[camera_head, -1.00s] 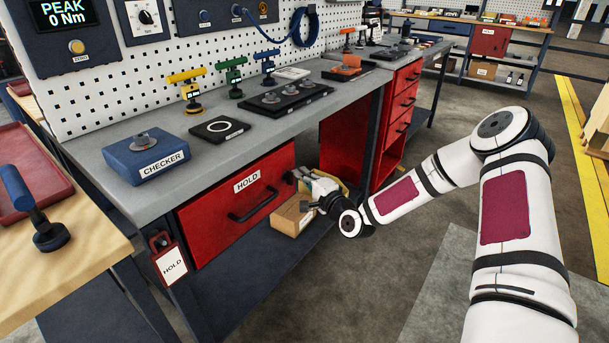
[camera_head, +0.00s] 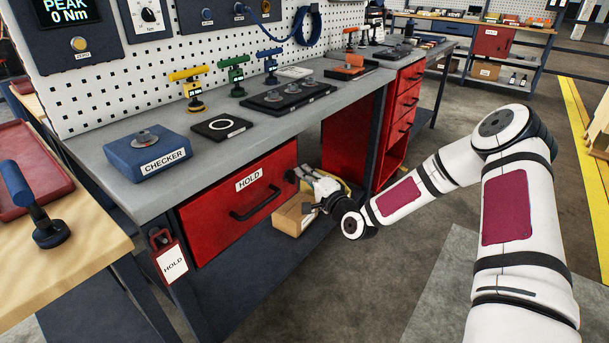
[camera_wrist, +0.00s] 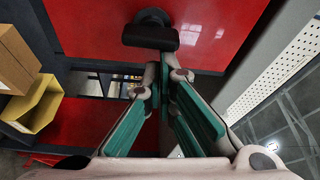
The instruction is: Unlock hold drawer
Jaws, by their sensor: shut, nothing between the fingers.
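The red hold drawer (camera_head: 236,205) is under the grey workbench and looks shut. It has a white HOLD label and a dark bar handle (camera_head: 257,203). A small black knob (camera_head: 290,176) sits near the drawer's right end. In the wrist view a black knob with a crosspiece (camera_wrist: 150,34) stands out from a red face. My gripper (camera_head: 305,177) is at the drawer's right end, close to the knob. In the wrist view its fingertips (camera_wrist: 167,73) are together just below the knob; I cannot tell whether they touch it. A red padlock-shaped HOLD tag (camera_head: 169,262) hangs on the bench's front left leg.
A cardboard box (camera_head: 290,217) and a yellow bin (camera_wrist: 38,105) are beside and below my gripper. A blue CHECKER block (camera_head: 147,155) and several coloured T-handle tools stand on the bench. Red drawers (camera_head: 402,103) are farther right. The floor in front is clear.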

